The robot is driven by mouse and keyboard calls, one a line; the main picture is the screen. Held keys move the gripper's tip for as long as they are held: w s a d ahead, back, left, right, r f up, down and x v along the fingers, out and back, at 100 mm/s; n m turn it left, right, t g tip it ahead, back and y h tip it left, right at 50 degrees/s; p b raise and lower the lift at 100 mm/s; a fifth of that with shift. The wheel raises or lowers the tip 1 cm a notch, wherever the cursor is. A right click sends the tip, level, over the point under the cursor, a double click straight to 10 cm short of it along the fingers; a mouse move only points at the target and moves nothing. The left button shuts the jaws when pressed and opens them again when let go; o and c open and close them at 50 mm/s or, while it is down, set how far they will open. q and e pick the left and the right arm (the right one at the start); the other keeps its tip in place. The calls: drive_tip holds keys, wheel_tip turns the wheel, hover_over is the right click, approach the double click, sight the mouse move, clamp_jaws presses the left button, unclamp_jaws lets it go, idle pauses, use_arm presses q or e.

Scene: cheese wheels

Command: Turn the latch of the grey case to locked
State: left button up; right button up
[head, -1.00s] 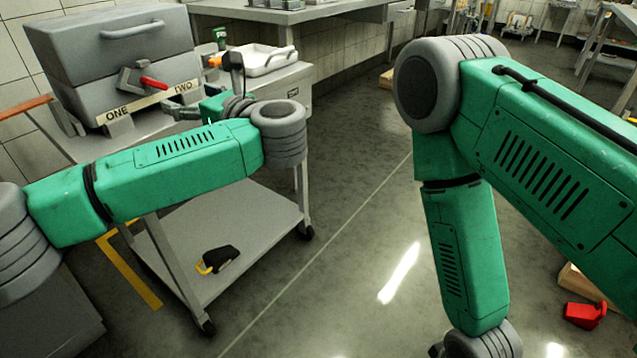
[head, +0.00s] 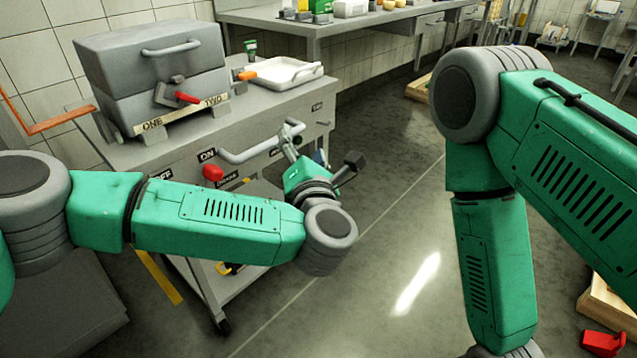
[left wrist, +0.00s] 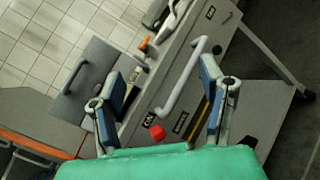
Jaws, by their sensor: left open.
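The grey case (head: 150,62) stands shut on top of a grey cart, with a bar handle on its lid. Its latch (head: 184,97) is on the front, with a red grip slanting down to the right above a strip marked ONE and TWO; the grip lies nearer TWO. My left gripper (head: 300,142) is to the right of the case and lower, by the cart's front handle, apart from the latch. In the left wrist view its two fingers (left wrist: 160,70) are spread with nothing held. The case (left wrist: 88,80) shows there partly behind a finger. My right gripper is out of view.
The cart's front (head: 305,115) carries a bar handle (head: 255,151) and a red knob (head: 213,173) near an ON label. A white tray (head: 285,72) sits right of the case. An orange-brown rail (head: 62,121) is at left. Open floor lies right of the cart.

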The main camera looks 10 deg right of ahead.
use_arm(q)
drive_tip(key=s+d+f+m+g+h+p, duration=0.1)
drive_tip(key=s+f+m+h, duration=0.3)
drive_tip(key=m, duration=0.4)
drive_tip(key=shift+s+d+f+g+h+p, duration=0.35)
drive_tip(key=shift+s+f+g, duration=0.4)
drive_tip(key=shift+f, duration=0.4)
